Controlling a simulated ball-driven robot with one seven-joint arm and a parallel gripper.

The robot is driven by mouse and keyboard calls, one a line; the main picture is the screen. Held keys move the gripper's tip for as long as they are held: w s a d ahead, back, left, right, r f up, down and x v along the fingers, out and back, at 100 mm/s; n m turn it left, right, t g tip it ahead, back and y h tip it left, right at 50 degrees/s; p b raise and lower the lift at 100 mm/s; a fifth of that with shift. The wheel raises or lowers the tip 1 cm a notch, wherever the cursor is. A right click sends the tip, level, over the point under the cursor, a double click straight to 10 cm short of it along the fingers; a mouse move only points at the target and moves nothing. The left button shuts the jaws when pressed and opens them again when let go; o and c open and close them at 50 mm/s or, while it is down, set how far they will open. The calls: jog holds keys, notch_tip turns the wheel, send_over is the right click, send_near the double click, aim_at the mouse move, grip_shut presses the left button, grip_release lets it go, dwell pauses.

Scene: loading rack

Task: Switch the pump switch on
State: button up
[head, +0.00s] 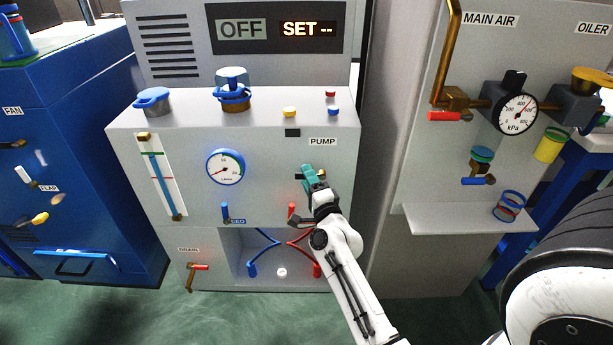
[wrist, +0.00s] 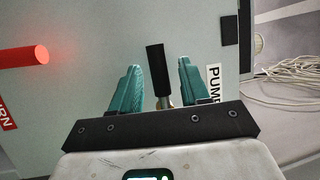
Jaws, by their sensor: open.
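The pump switch is a black lever (wrist: 156,72) on a brass-coloured base, beside the PUMP label (wrist: 214,84) in the wrist view. My gripper (wrist: 159,66) is open, with one teal finger on each side of the lever and a visible gap to both. In the head view my gripper (head: 308,172) is at the panel of the grey machine, just below the PUMP label (head: 323,141); it hides most of the switch there. The display (head: 242,29) above reads OFF, with SET and dashes beside it.
A red handle (wrist: 24,57) sticks out left of my gripper in the wrist view. A round gauge (head: 225,167) and a blue handle (head: 226,212) are further left on the panel. Red and blue hoses hang in the recess (head: 240,242) below. The MAIN AIR panel (head: 425,150) stands to the right.

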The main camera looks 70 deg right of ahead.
jog(key=shift+w+d+r, duration=0.1)
jog(key=shift+w+d, duration=0.4)
jog(key=shift+w, duration=0.05)
jog(key=shift+c, duration=0.3)
grip_shut()
